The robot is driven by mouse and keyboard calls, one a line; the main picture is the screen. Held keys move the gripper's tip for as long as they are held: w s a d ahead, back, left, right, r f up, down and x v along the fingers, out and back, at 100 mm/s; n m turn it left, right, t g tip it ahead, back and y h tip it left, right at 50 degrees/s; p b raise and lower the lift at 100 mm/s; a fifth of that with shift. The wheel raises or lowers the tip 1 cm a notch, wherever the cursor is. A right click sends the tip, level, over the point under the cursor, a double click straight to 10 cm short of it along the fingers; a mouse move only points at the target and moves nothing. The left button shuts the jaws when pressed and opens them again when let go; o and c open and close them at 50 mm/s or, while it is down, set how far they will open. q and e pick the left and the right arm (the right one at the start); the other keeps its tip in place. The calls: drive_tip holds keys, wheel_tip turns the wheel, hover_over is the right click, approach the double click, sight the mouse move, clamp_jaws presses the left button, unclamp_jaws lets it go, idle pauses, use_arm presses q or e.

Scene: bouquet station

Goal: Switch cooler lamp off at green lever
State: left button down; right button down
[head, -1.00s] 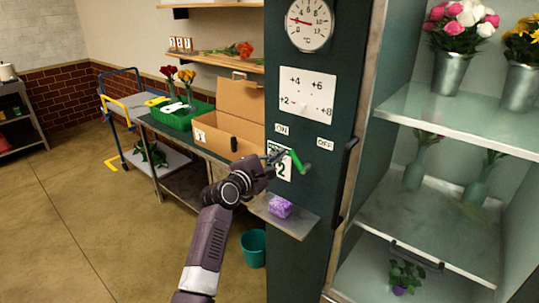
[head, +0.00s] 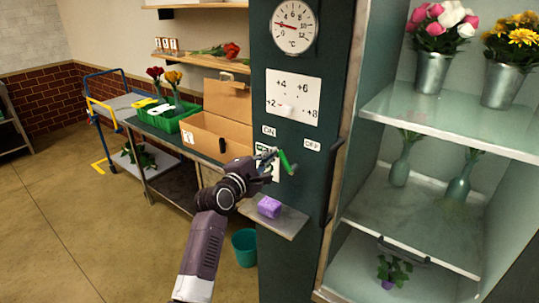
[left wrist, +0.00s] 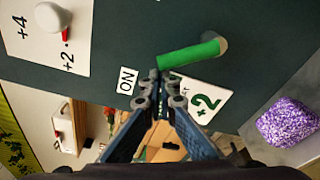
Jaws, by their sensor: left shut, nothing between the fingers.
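The green lever (head: 287,162) is on the dark cooler panel (head: 292,225), below and between the ON label (head: 269,130) and the OFF label (head: 312,145). Its free end points up and left, toward the ON side. In the left wrist view, the lever (left wrist: 190,54) runs from its pivot toward the ON label (left wrist: 127,80). My left gripper (head: 271,157) is shut and empty, just left of the lever. In the left wrist view, its tips (left wrist: 157,78) are close by the lever's free end; I cannot tell whether they touch. My right gripper is out of view.
A small shelf with a purple block (head: 269,207) sits below the lever. A dial gauge (head: 295,26) and number card (head: 293,97) are above. The glass-shelved cooler (head: 450,122) with flowers is right. A cardboard box (head: 205,135) is left. A teal bucket (head: 245,246) stands below.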

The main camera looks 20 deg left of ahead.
sight(307, 149)
use_arm(q)
drive_tip(key=d+r+m, duration=0.1)
drive_tip(key=m+p, duration=0.1)
drive_tip(key=m, duration=0.1)
drive_tip(key=shift+s+d+r, duration=0.35)
drive_tip(key=shift+d, duration=0.05)
drive_tip(key=m, duration=0.1)
drive_tip(key=d+m, duration=0.1)
drive_tip(key=d+m+t, duration=0.1)
drive_tip(key=m, duration=0.1)
drive_tip(key=shift+s+r, duration=0.4)
drive_tip(key=d+m, duration=0.1)
drive_tip(key=m, duration=0.1)
drive_tip(key=s+d+m, duration=0.1)
drive_tip(key=m, duration=0.1)
drive_tip(key=shift+d+m+t+h, duration=0.3)
drive_tip(key=shift+d, duration=0.1)
drive_tip(key=shift+s+d+f+m+h+b, duration=0.2)
drive_tip(key=shift+d+m, duration=0.35)
drive_tip(key=shift+m, duration=0.45)
drive_tip(key=shift+s+d+f+m+h+b, duration=0.2)
drive_tip(key=shift+d+m, duration=0.35)
drive_tip(key=shift+m, duration=0.45)
